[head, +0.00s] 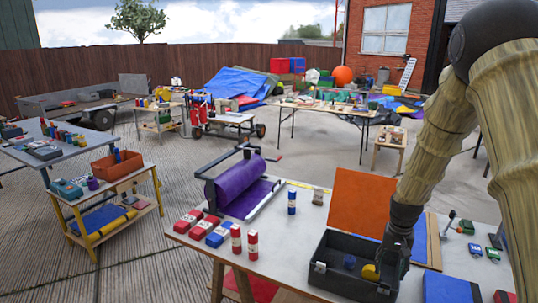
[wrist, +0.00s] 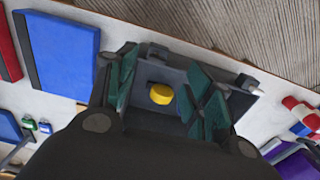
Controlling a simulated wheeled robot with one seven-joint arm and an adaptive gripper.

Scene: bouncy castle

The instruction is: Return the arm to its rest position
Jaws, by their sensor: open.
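My arm reaches down from the upper right in the head view. My gripper (head: 388,262) is at the right end of a dark open box (head: 340,283) on the near table. In the wrist view my gripper (wrist: 165,88) is open, with green-padded fingers apart over the box. A round yellow thing (wrist: 160,94) shows between the fingers, apparently inside the box; it also shows beside the gripper in the head view (head: 370,272). A blue thing (head: 349,262) lies in the box to its left. The gripper appears empty.
The near table (head: 270,265) holds a roller with purple sheet (head: 238,187), red and blue packs (head: 205,225), small bottles (head: 292,201) and an orange panel (head: 362,200) behind the box. A blue block (head: 450,289) stands right of the box. Open concrete lies beyond.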

